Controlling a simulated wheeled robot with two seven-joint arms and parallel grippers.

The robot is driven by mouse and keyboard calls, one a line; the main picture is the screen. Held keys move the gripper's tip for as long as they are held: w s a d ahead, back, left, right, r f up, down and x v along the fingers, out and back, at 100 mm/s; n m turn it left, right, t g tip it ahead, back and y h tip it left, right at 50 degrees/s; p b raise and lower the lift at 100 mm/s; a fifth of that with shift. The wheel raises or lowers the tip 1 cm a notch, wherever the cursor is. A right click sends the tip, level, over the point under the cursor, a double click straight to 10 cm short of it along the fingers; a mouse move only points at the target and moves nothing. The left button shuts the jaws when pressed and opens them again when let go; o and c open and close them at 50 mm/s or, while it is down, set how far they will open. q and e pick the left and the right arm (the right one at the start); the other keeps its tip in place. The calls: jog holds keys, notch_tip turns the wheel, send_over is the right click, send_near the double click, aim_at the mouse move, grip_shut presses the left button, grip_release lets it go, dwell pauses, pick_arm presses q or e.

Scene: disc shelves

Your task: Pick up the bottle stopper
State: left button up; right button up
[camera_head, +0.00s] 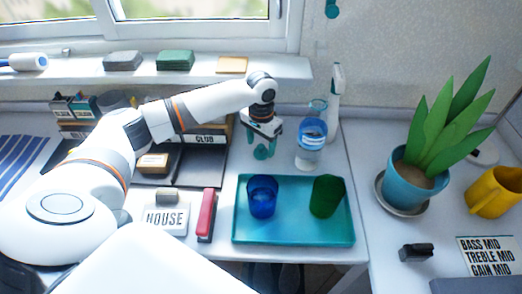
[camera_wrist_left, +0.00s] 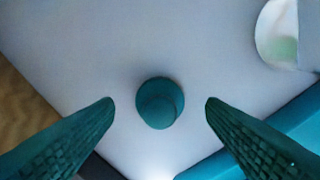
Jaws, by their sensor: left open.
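The bottle stopper is a small round teal piece (camera_wrist_left: 160,102) on the white tabletop, near the middle of the left wrist view. In the head view the teal stopper (camera_head: 261,153) shows just below my left gripper (camera_head: 263,137). My left gripper is open and points down over it. In the left wrist view the two dark teal fingers (camera_wrist_left: 160,108) lie apart on either side of the stopper, with gaps showing. A clear bottle with a blue band (camera_head: 312,138) stands to the right of the gripper. My right gripper is not in view.
A teal tray (camera_head: 293,239) with a blue cup (camera_head: 262,197) and a green cup (camera_head: 326,196) lies in front.

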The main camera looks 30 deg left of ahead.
pick_arm(q)
notch_tip(320, 180, down, 2)
jog(key=shift+f, duration=0.1)
jog(key=c, duration=1.1)
jog(key=shift+o, duration=0.2)
